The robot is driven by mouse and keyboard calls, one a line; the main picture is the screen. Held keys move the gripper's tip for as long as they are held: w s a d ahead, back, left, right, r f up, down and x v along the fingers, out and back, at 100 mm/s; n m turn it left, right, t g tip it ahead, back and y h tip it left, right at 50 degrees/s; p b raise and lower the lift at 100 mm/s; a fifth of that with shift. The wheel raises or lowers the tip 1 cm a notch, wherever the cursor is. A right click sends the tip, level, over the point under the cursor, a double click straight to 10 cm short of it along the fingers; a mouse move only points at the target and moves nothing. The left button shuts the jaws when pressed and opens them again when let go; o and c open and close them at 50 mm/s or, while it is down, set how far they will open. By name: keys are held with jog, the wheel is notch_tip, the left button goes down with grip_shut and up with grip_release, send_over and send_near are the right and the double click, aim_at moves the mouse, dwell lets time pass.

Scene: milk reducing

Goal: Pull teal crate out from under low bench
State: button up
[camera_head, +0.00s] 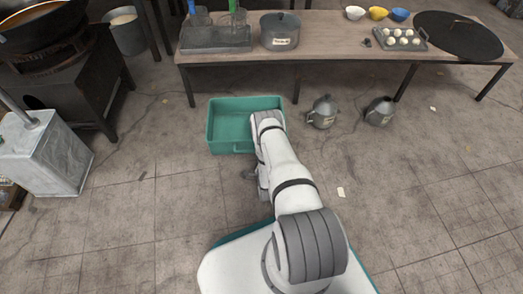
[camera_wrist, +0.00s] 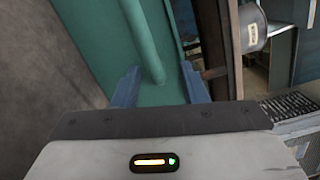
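The teal crate (camera_head: 222,130) stands on the floor in front of the low bench (camera_head: 340,48), with its back edge near the line of the bench's front legs. It looks empty; my arm hides its right front part. My gripper (camera_head: 250,174) is low at the crate's front side. In the wrist view the crate's teal wall (camera_wrist: 95,45) and its handle bar (camera_wrist: 142,45) fill the upper middle. My gripper (camera_wrist: 162,86) is open there, its two fingers apart, with the bar's lower end between or just beyond them. I cannot tell whether a finger touches it.
Two metal cans, one (camera_head: 323,112) and another (camera_head: 380,111), stand on the floor right of the crate. A metal canister (camera_head: 45,155) and a dark stove (camera_head: 75,75) are at the left. A paper scrap (camera_head: 340,192) lies on the floor. The floor at front left is clear.

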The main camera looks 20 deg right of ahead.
jog(key=shift+s+a, duration=0.1)
jog(key=shift+s, duration=0.3)
jog(key=p+v, duration=0.3)
jog(key=v, duration=0.3)
jog(key=shift+s+a+r, duration=0.1)
jog(key=shift+s, duration=0.35)
